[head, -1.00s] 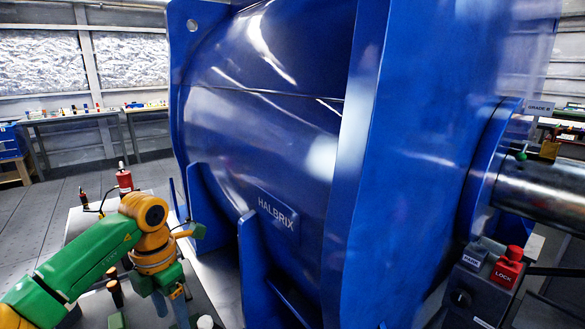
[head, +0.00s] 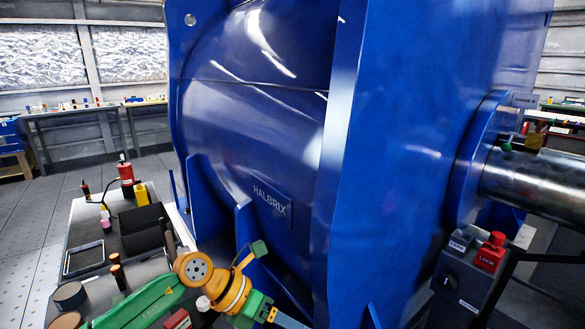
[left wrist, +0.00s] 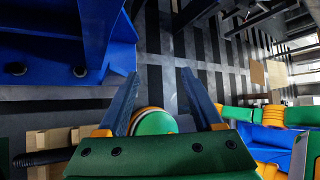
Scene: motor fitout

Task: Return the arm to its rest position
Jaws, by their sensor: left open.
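My left arm, green and orange, reaches in from the bottom of the head view, in front of the big blue motor (head: 255,110) marked HALBRIX. My left gripper (head: 287,320) is partly cut off at the bottom edge there. In the left wrist view the left gripper (left wrist: 158,80) has its two grey fingers spread apart, with nothing held between the tips. A blue flanged part with dark bolts (left wrist: 60,45) is close to the left finger in that view; whether they touch I cannot tell. My right gripper is in neither view.
A bench (head: 82,223) at left carries a red can (head: 125,172), a yellow bottle (head: 141,194), a black tray (head: 142,240) and round tins (head: 70,295). A control box with a red LOCK button (head: 490,252) stands at right, below a steel shaft (head: 530,178). Open floor lies at far left.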

